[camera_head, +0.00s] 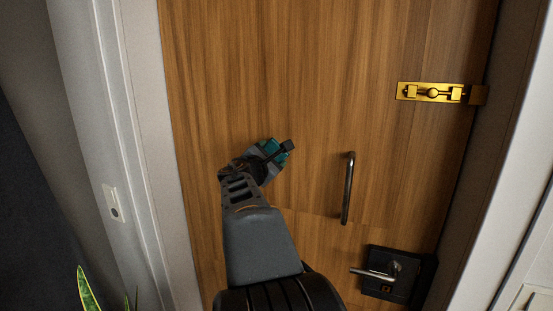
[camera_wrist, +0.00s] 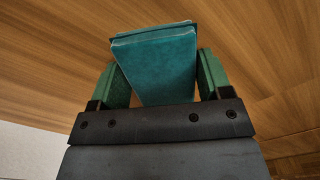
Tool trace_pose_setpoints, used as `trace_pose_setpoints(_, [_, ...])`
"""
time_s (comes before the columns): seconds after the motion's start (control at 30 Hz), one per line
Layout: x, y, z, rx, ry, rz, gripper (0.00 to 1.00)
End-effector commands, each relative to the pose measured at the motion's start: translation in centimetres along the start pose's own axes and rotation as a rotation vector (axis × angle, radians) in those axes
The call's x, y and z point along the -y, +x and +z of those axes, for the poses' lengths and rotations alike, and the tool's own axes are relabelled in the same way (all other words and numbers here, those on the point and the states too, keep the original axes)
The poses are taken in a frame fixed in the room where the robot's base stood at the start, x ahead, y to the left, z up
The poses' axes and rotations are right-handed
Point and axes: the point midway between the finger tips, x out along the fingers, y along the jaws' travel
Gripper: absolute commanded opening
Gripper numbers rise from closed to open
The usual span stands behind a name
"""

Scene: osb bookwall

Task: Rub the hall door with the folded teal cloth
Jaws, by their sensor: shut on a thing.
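The hall door (camera_head: 300,80) is a brown wood-grain panel that fills the middle of the head view. It also shows behind the cloth in the wrist view (camera_wrist: 265,50). My gripper (camera_head: 283,153) is in front of the door's left-middle part, left of the bar handle. It is shut on the folded teal cloth (camera_wrist: 158,62), which sits between the two green fingers in the wrist view. The cloth's far edge is toward the door; I cannot tell whether it touches. In the head view the cloth (camera_head: 271,145) is mostly hidden by the gripper.
A vertical bar handle (camera_head: 348,188) stands out from the door right of my gripper. A brass bolt (camera_head: 432,92) is at upper right, and a black lock plate with a lever (camera_head: 390,274) at lower right. A white frame (camera_head: 150,130) borders the left. A plant (camera_head: 88,290) stands lower left.

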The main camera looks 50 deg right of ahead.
Motion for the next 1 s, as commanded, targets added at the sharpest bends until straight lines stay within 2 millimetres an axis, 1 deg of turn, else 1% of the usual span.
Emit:
trace_pose_setpoints(0.03, [-0.4,0.0,-0.4,-0.003,-0.001,0.002,0.53])
trace_pose_setpoints(0.13, [-0.9,0.0,-0.9,-0.002,0.0,0.001,0.53])
trace_pose_setpoints(0.43, [-1.8,0.0,-1.6,-0.002,-0.001,0.0,0.53])
trace_pose_setpoints(0.73, [-3.6,-0.1,-3.1,-0.002,0.0,0.002,0.53])
trace_pose_setpoints(1.0, [-3.9,-0.1,-3.3,0.0,0.0,-0.001,0.53])
